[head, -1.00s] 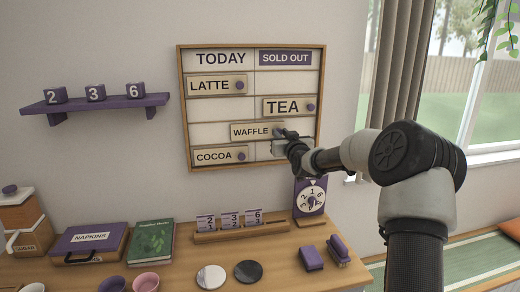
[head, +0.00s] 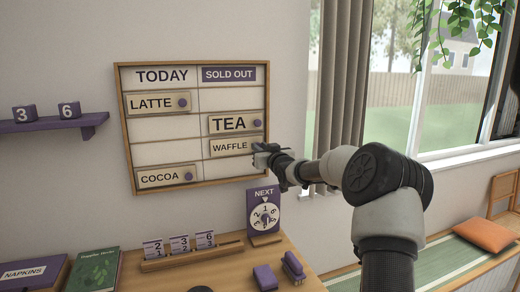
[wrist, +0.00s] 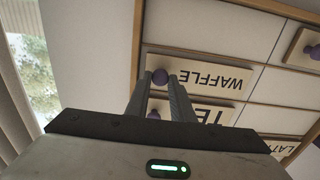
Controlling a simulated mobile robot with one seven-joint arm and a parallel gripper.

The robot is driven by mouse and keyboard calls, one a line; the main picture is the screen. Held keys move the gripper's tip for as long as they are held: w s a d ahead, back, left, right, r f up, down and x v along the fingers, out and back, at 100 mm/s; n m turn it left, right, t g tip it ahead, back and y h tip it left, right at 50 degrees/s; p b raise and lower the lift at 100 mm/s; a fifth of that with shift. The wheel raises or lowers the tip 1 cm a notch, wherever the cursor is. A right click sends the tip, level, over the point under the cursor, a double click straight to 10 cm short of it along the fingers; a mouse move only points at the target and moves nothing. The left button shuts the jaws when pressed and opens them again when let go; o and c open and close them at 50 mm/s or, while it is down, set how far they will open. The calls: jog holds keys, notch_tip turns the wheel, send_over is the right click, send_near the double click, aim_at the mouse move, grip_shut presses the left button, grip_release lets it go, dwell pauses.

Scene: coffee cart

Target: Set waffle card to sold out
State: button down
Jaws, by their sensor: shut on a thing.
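The waffle card (head: 229,147) is in the right column of the menu board (head: 160,153), under the "SOLD OUT" heading (head: 229,73) and just below the tea card (head: 237,123). Its right end is hidden by my gripper (head: 262,150) in the head view. In the wrist view the waffle card (wrist: 215,78) appears upside down, and my gripper (wrist: 168,90) is shut on its round purple knob (wrist: 160,76). The latte card (head: 158,102) and cocoa card (head: 167,177) are in the left column, under "TODAY".
A purple NEXT dial (head: 264,215) stands on the counter below the board. The curtain (head: 341,100) and window are right of the board.

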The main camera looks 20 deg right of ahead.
jog(key=c, duration=1.6)
grip_release()
jog(key=shift+d, duration=0.35)
jog(key=shift+o, duration=0.2)
jog(key=shift+a, duration=0.1)
jog(key=shift+s, duration=0.15)
jog(key=shift+s, duration=0.3)
jog(key=s+b, duration=0.1)
jog(key=s, duration=1.5)
jog(key=shift+s, duration=0.3)
